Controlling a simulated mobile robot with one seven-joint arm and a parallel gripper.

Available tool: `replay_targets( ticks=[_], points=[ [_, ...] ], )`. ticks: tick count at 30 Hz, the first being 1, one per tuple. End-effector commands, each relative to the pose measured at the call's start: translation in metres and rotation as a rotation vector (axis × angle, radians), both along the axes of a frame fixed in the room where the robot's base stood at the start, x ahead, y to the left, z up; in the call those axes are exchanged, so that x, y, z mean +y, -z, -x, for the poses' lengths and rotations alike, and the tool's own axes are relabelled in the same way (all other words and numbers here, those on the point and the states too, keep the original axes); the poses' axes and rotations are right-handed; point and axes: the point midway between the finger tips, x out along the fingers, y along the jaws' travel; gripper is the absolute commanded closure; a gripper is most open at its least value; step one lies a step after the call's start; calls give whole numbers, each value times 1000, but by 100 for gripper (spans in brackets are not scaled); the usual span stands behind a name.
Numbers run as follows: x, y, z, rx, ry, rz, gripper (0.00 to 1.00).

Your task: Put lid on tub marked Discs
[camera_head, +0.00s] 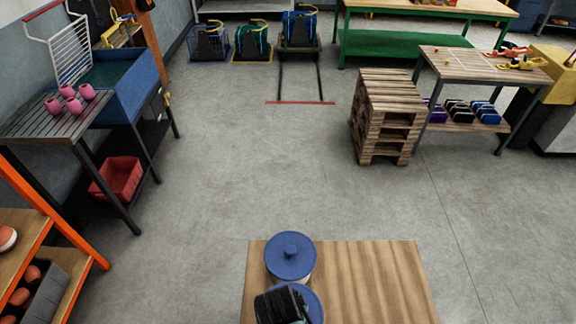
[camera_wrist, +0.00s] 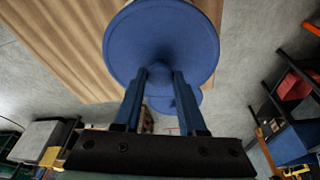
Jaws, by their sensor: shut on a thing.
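The farther lid (camera_head: 290,256) has a knob and sits on a pale tub (camera_head: 302,281), of which only a sliver shows. The nearer lid (camera_head: 313,301) is partly covered by my gripper (camera_head: 283,305). In the wrist view my gripper (camera_wrist: 158,78) is shut on the knob of this blue lid (camera_wrist: 162,40). Part of another blue round shape (camera_wrist: 188,101) shows behind it. What is under the held lid is hidden. No "Discs" marking is readable.
The table top right of the lids is bare. Grey floor lies beyond it. A pallet stack (camera_head: 386,118) and a work table (camera_head: 480,62) stand at the right. A blue sink (camera_head: 120,85) and an orange-framed shelf (camera_head: 45,215) stand at the left.

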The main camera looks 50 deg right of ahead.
Motion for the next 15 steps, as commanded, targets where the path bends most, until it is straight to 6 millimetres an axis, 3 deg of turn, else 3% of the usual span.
replay_targets(
  ticks=[15],
  points=[
    [-3,32,4,-1,27,1,100]
  ],
)
